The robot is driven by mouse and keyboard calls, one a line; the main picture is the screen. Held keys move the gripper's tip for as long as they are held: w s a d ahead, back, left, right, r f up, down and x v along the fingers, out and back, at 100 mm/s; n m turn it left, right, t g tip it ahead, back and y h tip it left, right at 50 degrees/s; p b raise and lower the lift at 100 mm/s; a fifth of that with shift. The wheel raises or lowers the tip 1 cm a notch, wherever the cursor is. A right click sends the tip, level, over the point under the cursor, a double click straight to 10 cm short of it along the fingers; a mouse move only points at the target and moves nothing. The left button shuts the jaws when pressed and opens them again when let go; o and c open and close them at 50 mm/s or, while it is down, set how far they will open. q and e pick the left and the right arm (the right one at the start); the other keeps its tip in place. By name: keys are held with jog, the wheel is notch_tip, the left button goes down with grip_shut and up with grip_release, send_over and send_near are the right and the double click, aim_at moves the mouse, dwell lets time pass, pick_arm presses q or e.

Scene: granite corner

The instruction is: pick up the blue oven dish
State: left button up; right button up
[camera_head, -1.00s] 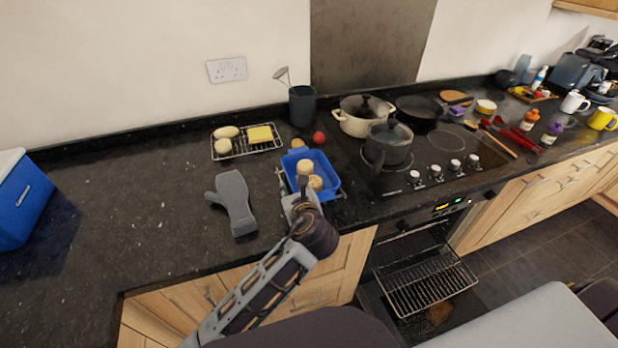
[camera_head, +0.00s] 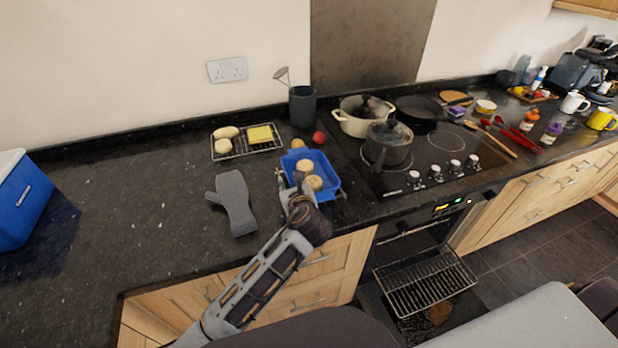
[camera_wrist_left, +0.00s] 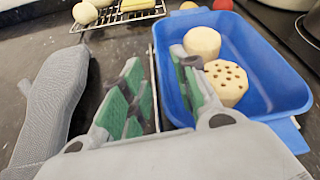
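The blue oven dish (camera_head: 327,168) stands on the dark worktop left of the hob, with two round pale food pieces (camera_head: 314,182) in it. In the left wrist view the dish (camera_wrist_left: 262,62) fills the right side, one piece plain and one dotted with holes. My left gripper (camera_head: 291,188) is at the dish's near left side. Its green-padded fingers (camera_wrist_left: 156,65) are apart in the wrist view, with the dish's left wall appearing between them. The right finger overlaps the dish's inside; I cannot tell whether it touches. My right gripper is not in view.
A grey oven glove (camera_head: 235,203) lies left of the dish. A wire rack (camera_head: 237,153) with food is behind it, near a utensil pot (camera_head: 302,106) and a red ball-like item (camera_head: 319,138). A saucepan (camera_head: 387,150) stands on the hob to the right.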

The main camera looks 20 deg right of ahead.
pick_arm(q)
jog(key=shift+x, duration=1.4)
grip_shut()
jog(key=shift+r, duration=0.1)
